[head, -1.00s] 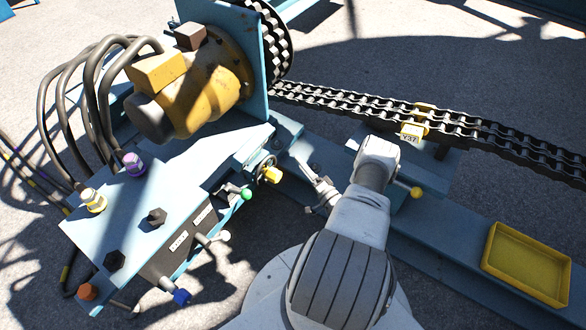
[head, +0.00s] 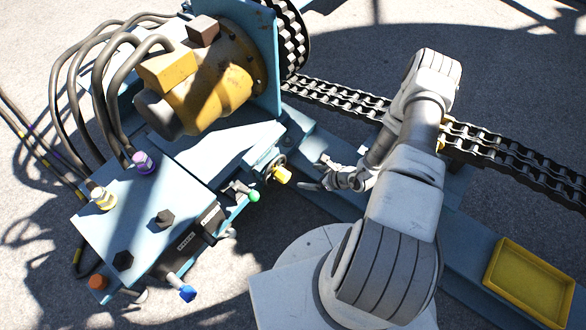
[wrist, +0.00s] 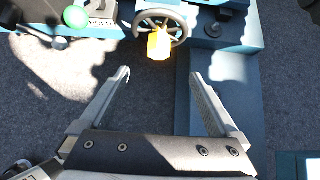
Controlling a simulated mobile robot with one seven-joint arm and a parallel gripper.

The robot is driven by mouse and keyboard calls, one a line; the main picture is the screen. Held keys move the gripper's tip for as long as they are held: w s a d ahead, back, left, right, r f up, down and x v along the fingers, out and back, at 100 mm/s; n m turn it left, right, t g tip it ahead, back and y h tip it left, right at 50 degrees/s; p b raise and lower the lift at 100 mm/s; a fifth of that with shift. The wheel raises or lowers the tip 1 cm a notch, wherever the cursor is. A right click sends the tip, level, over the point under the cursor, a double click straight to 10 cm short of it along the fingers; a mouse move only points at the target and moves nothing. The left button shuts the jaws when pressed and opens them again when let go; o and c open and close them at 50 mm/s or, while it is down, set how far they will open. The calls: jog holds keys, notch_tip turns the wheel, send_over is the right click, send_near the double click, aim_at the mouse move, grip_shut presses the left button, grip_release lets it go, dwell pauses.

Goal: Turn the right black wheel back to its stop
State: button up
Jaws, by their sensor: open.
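The black wheel (head: 278,162) is a small spoked handwheel with a yellow handle (head: 283,175), at the right end of the blue valve bench. In the wrist view the wheel (wrist: 163,24) is at the top centre, with the yellow handle (wrist: 158,45) sticking out toward me from its lower rim. My gripper (head: 311,172) is just right of the wheel in the head view. In the wrist view my gripper (wrist: 160,73) is open and empty, its fingertips short of the handle and spread either side of it. A second black wheel cannot be made out.
A green-knobbed lever (head: 253,196) stands left of the wheel, also close by in the wrist view (wrist: 75,17). A black knob (wrist: 213,29) is right of the wheel. A blue-tipped lever (head: 187,293), a yellow tray (head: 530,283) and a chain (head: 340,98) lie further off.

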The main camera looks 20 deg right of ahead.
aim_at(288, 175)
jog(key=b+x, duration=0.5)
jog(key=x, duration=1.1)
jog(key=shift+s+a, duration=0.1)
jog(key=shift+w+a+f+b, duration=0.3)
jog(key=shift+w+f+b, duration=0.15)
jog(key=shift+c, duration=0.4)
grip_shut()
